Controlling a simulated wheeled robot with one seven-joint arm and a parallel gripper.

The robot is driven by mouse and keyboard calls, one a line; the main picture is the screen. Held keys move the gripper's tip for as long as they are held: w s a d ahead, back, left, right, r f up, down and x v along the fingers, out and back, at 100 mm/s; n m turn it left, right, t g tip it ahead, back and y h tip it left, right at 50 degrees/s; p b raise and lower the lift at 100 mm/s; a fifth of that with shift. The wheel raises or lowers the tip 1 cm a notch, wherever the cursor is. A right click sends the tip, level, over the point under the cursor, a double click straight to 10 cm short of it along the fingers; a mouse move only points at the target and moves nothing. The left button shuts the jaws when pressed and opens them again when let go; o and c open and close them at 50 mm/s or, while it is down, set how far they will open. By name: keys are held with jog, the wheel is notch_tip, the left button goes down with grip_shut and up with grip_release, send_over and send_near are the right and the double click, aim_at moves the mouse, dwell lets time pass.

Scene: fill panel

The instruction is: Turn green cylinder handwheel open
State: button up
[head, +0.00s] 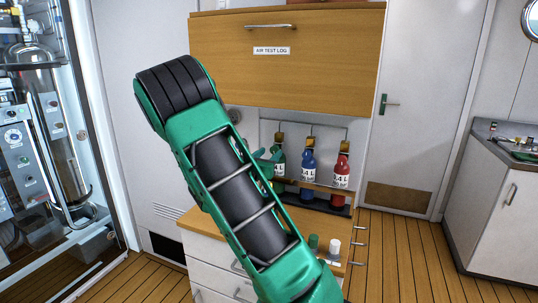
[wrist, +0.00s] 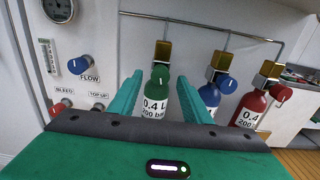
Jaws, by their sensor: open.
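The green cylinder (wrist: 155,103), labelled 0.4 L 200 bar, stands upright in the wrist view below a brass valve block (wrist: 161,52). Its round green handwheel (wrist: 160,75) faces me at the cylinder's neck. My gripper (wrist: 163,77) is open, with one teal finger on each side of the handwheel in the picture. I see no clear contact, and the depth between fingertips and handwheel is hard to judge. In the head view my arm partly covers the green cylinder (head: 279,163), and the fingers are mostly hidden behind it.
A blue cylinder (head: 308,163) and a red cylinder (head: 342,167) stand close on the right, with their own handwheels. A pipe (wrist: 215,30) runs above them. A panel with a FLOW knob (wrist: 80,65) is on the left. Small bottles (head: 334,248) stand on the counter.

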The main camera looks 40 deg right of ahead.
aim_at(275, 149)
jog(key=shift+x, duration=1.3)
jog(key=shift+c, duration=0.2)
jog(key=c, duration=1)
jog(key=shift+m, duration=0.5)
jog(key=o, duration=1)
jog(key=shift+o, duration=0.2)
